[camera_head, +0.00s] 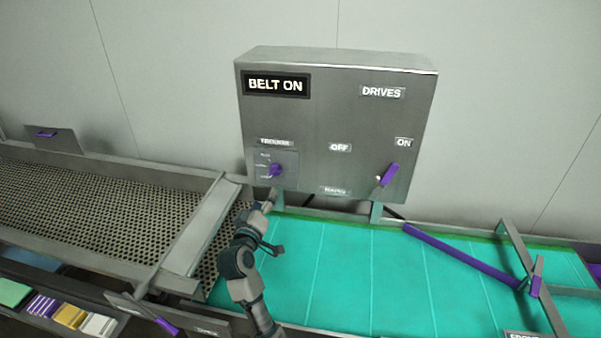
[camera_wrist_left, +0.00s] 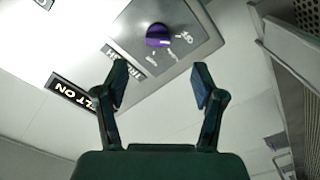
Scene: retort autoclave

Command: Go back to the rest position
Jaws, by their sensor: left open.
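My left gripper (camera_head: 270,226) is in front of the lower left of a grey control box, just below a small purple knob (camera_head: 275,170). In the left wrist view the gripper (camera_wrist_left: 160,85) has its two fingers spread apart with nothing between them. The purple knob (camera_wrist_left: 158,36) shows beyond the fingertips, apart from them. The control box (camera_head: 320,125) carries a "BELT ON" sign (camera_head: 276,85) and a purple lever (camera_head: 388,175) near the "ON" label. My right gripper is not in view.
A teal belt (camera_head: 345,270) runs below the box to the right, with a purple bar (camera_head: 460,256) across it. A perforated metal bed (camera_head: 110,210) lies to the left. Colored blocks (camera_head: 68,314) sit at the lower left. The wall behind is bare.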

